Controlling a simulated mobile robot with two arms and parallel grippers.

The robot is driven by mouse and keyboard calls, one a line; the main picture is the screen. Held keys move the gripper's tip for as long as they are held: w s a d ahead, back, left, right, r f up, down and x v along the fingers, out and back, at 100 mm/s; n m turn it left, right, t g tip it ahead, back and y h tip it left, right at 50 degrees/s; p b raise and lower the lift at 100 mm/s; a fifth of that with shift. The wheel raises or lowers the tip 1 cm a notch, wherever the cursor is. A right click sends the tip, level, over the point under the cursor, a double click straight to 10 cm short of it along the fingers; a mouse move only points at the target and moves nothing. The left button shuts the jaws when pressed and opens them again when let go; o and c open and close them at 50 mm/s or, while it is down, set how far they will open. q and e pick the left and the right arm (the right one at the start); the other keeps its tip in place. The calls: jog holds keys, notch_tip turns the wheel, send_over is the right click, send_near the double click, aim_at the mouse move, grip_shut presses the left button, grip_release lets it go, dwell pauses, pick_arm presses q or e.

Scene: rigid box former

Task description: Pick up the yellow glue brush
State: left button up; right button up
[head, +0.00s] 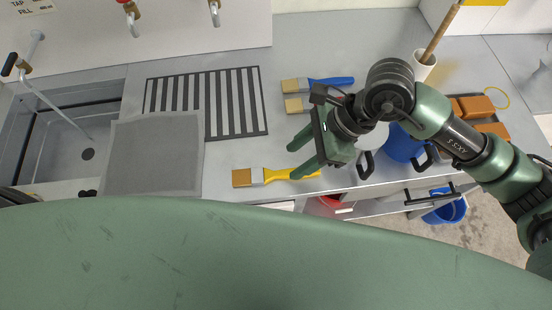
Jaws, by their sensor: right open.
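The yellow glue brush (270,175) lies flat on the grey counter near its front edge, in the middle of the head view. Its tan bristles point left and its yellow handle points right. My right gripper (292,163) is open, with its two green fingers pointing left over the handle. The lower finger covers part of the handle. I cannot tell whether the finger touches it. My left gripper is not in view.
A blue-handled brush (330,83) and another brush (297,105), partly hidden by my arm, lie behind. A striped grate (248,100), a grey mat (150,155) and a sink (65,135) are left. A blue pot (402,146) and orange sponges (475,106) are right.

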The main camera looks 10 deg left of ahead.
aim_at(276, 175)
jog(key=shift+w+d+f+h, duration=0.3)
jog(key=shift+w+d, duration=0.1)
jog(key=shift+d, duration=0.15)
jog(key=shift+w+d+f+h, duration=0.15)
jog(key=shift+w+d+h, duration=0.2)
jog(key=shift+d, duration=0.2)
jog(key=shift+w+d+f+t, duration=0.2)
jog(key=shift+f+t, duration=0.1)
jog(key=p+x, duration=0.3)
jog(key=x, duration=0.3)
jog(key=shift+s+a, duration=0.15)
jog(key=shift+s, duration=0.05)
jog(key=shift+a+f, duration=0.2)
jog(key=shift+f, duration=0.35)
jog(key=shift+f, duration=0.1)
jog(key=shift+c, duration=0.4)
grip_shut()
